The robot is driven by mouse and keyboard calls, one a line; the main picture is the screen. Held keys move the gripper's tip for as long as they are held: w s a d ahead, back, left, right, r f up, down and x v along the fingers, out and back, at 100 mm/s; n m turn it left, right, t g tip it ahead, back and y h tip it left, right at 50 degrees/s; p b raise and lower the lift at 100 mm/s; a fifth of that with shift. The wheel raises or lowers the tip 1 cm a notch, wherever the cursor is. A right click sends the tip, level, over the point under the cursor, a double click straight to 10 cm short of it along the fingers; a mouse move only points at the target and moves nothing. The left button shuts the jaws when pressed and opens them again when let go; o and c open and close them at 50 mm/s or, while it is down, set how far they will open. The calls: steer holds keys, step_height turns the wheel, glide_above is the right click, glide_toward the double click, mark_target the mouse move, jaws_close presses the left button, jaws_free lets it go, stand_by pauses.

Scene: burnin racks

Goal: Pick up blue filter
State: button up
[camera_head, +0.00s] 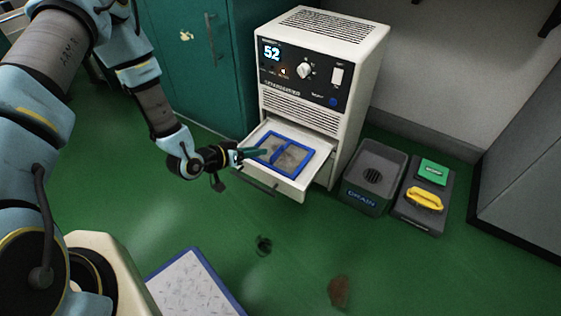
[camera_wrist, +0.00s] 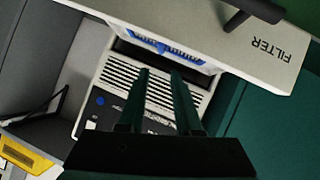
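The blue filter (camera_head: 280,153), a blue frame with a crossbar over grey mesh, lies flat in the pulled-out drawer (camera_head: 316,168) of a white machine. In the wrist view, part of the filter (camera_wrist: 165,47) shows at the top, inside the drawer behind its front panel marked FILTER. My gripper (camera_head: 262,153) is at the drawer's left side, its dark green fingers over the filter's left part. In the wrist view my gripper (camera_wrist: 160,72) has its fingers apart with nothing between them. I cannot tell whether a fingertip touches the frame.
The white machine (camera_head: 318,60) shows 52 on its display. A green cabinet (camera_head: 200,60) stands left of it. A grey DRAIN bin (camera_head: 372,180) and a dark tray (camera_head: 412,215) with green and yellow items are at right. A blue-edged panel (camera_head: 190,285) lies in front.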

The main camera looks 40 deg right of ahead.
mark_target(275, 149)
steer(key=b+x, duration=0.1)
steer(key=x, duration=0.4)
steer(key=shift+d+f, duration=0.1)
steer(key=shift+d, duration=0.05)
steer(key=x, duration=0.2)
steer(key=b+x, duration=0.1)
steer(key=x, duration=0.1)
steer(key=shift+f, duration=0.35)
steer(key=shift+w+d+f+b, duration=0.1)
steer(key=shift+d+b, duration=0.2)
steer(key=shift+d, duration=0.1)
jaws_close()
